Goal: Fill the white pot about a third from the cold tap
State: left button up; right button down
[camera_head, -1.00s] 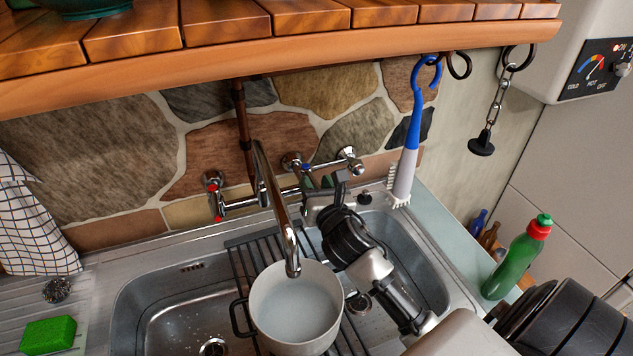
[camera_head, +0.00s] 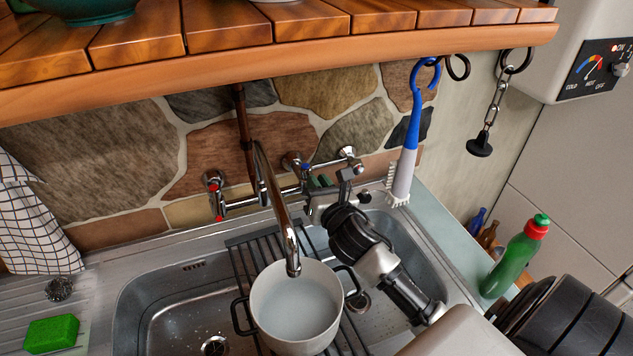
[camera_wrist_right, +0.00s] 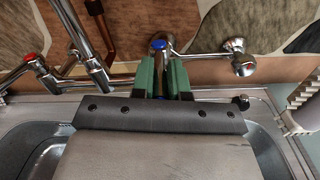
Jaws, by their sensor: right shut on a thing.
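The white pot (camera_head: 261,318) with dark handles stands upright on the black rack over the sink, under the curved spout (camera_head: 289,240). Its inside looks pale blue-grey and smooth; I cannot tell the water level, and no clear stream shows below the spout tip. The cold tap (camera_head: 305,166) with its blue mark is on the wall mixer. My right gripper (camera_head: 320,182) is shut on the cold tap; in the right wrist view its green fingers (camera_wrist_right: 164,80) sit either side of the blue-marked tap (camera_wrist_right: 158,45). My left gripper is not in view.
The red-marked hot tap (camera_head: 214,187) is at the mixer's left. A blue-handled brush (camera_head: 407,150) hangs right of my gripper. A green bottle (camera_head: 512,262) stands on the right. A wooden shelf (camera_head: 300,65) overhangs the back. A green sponge (camera_head: 50,332) lies at left.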

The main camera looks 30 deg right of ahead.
jog(key=shift+d+r+n+y, duration=0.2)
jog(key=shift+d+n+y, duration=0.1)
jog(key=shift+y, duration=0.1)
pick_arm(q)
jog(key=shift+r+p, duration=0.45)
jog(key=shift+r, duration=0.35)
pick_arm(e)
jog(key=shift+d+f+n+y, duration=0.15)
jog(key=shift+d+n+y, duration=0.15)
jog(key=shift+n+y, duration=0.5)
jog(key=c, duration=1.1)
grip_release()
jog(key=shift+s, duration=0.1)
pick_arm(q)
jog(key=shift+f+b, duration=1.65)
pick_arm(e)
jog(key=shift+s+a, duration=0.2)
jog(key=shift+s, duration=5.2)
